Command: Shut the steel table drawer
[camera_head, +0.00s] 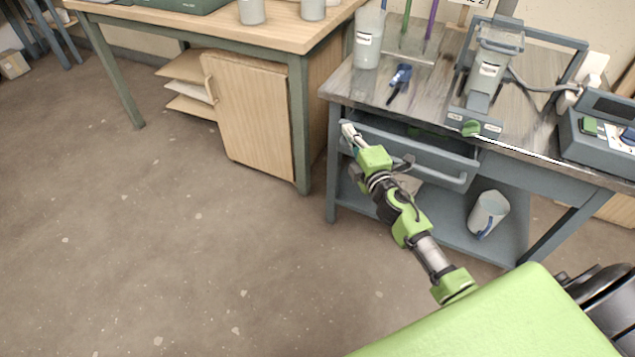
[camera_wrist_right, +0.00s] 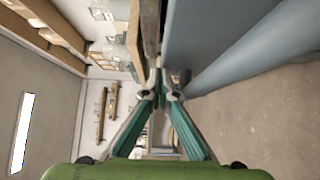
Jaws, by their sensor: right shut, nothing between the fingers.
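The steel table drawer (camera_head: 412,153) is pulled out under the steel table (camera_head: 342,88); its dark inside shows behind the grey-blue front. A bar handle (camera_head: 452,182) runs along the front. My right gripper (camera_head: 348,131) is shut and empty at the left end of the drawer front. Whether it touches the drawer I cannot tell. In the right wrist view the closed fingertips (camera_wrist_right: 158,78) are beside a large blue-grey surface (camera_wrist_right: 205,35), which looks like the drawer front. My forearm hides part of the drawer's left side. My left gripper is out of view.
A wooden desk (camera_head: 285,28) with an open cabinet door (camera_head: 250,112) stands left of the table. The table top carries a bottle (camera_head: 368,40), a stand device (camera_head: 487,75) and a scale (camera_head: 600,140). Floor at left is clear.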

